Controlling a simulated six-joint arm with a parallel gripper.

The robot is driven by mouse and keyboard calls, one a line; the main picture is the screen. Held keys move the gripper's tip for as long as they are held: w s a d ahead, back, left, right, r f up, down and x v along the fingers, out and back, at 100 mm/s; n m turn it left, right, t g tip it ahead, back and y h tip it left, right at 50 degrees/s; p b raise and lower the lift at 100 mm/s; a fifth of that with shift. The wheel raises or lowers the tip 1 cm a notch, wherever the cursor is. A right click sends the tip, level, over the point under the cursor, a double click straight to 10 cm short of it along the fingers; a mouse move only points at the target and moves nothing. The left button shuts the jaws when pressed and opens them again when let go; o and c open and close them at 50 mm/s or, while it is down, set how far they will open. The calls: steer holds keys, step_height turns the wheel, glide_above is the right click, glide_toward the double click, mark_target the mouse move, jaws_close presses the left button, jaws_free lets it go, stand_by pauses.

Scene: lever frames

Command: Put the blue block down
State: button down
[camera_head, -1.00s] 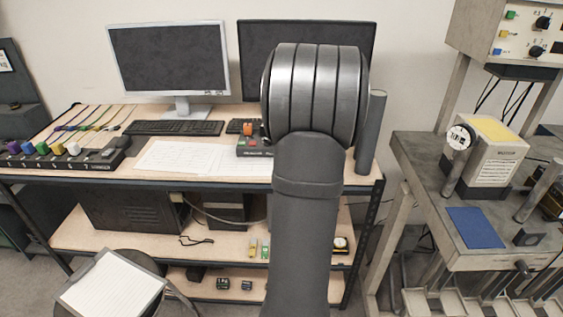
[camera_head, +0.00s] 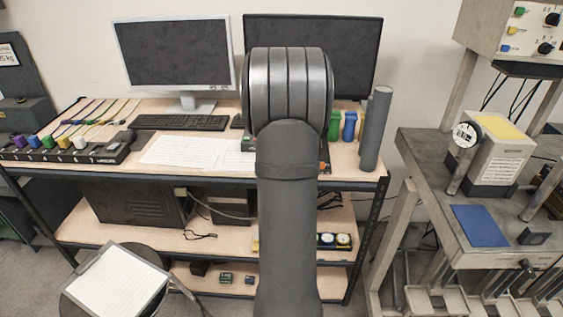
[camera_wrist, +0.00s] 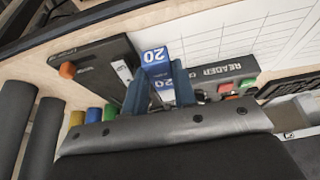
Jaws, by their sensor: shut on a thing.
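The blue block (camera_wrist: 154,56), marked with a white 20, is between the two fingers of my gripper (camera_wrist: 160,92) in the wrist view. The gripper is shut on it. The block is beside the dark box lettered READER (camera_wrist: 228,72), which has red and green buttons. I cannot tell whether the block touches the box or the desk under it. In the head view my own arm hides the gripper and the block, and covers most of the reader.
A black device with an orange knob (camera_wrist: 67,70) is close on the block's left in the wrist view. White papers (camera_head: 180,151) lie flat to the left.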

steer(key=shift+w+a+f, duration=0.1)
steer(key=shift+a+f, duration=0.05)
steer(key=shift+a, duration=0.05)
steer(key=shift+f, duration=1.95)
steer(key=shift+f, duration=0.15)
steer(key=c, duration=1.2)
jaws_free()
steer(key=shift+o, duration=0.2)
steer(key=v, duration=1.2)
